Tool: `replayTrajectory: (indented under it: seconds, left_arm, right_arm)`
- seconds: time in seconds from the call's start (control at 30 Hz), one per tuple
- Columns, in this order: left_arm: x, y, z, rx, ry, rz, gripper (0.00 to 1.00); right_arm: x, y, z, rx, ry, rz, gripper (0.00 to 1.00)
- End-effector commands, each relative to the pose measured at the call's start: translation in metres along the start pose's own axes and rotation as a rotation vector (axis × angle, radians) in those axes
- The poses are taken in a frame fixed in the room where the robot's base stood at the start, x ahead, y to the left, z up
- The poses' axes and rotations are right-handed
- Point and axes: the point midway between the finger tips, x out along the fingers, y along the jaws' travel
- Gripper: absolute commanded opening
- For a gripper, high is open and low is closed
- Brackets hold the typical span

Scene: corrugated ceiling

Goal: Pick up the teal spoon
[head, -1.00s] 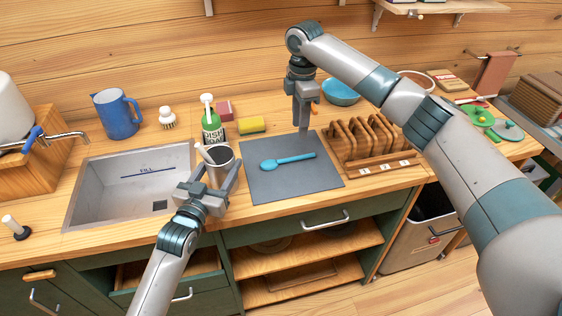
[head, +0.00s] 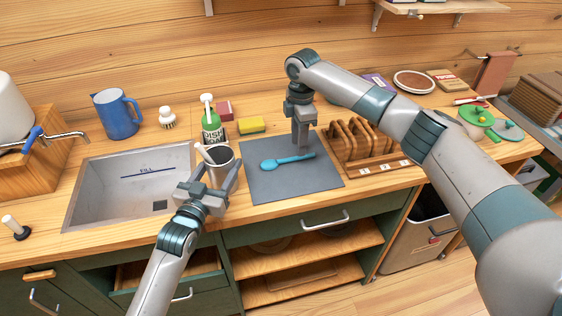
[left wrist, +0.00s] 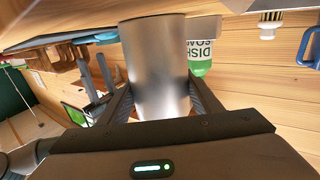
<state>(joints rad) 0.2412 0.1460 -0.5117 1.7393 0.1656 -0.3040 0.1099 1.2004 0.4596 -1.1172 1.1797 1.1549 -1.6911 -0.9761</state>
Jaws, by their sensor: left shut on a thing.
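The teal spoon (head: 286,161) lies flat on the grey mat (head: 285,185), its bowl to the left and its handle pointing right. My right gripper (head: 303,143) points down over the mat just behind the spoon's handle; whether it touches the handle, and how far apart its fingers are, I cannot tell. My left gripper (head: 212,178) is shut on a metal cup (head: 219,168) at the left of the mat. The cup also shows between the fingers in the left wrist view (left wrist: 158,65). A pale handle (head: 206,153) sticks out of the cup.
The sink (head: 110,190) is left of the cup. Dish soap (head: 212,125) and a yellow sponge (head: 251,124) stand behind the mat. A wooden rack (head: 368,145) is close on the right. The front of the mat is clear.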

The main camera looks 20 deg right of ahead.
Motion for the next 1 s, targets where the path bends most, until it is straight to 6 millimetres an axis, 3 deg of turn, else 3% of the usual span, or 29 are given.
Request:
replayTrajectory:
  seconds: [0.33,0.87,1.0]
  left_arm:
    - [0.0,0.0,0.0,0.0,0.0,0.0,0.34]
    - [0.0,0.0,0.0,0.0,-0.001,0.0,0.34]
    - [0.0,0.0,0.0,0.0,0.0,0.0,0.34]
  right_arm:
    - [0.04,0.0,-0.001,0.001,0.0,-0.002,0.34]
    - [0.044,0.001,-0.001,0.0,0.0,0.0,0.34]
    - [0.044,0.001,-0.001,0.001,0.0,0.0,0.06]
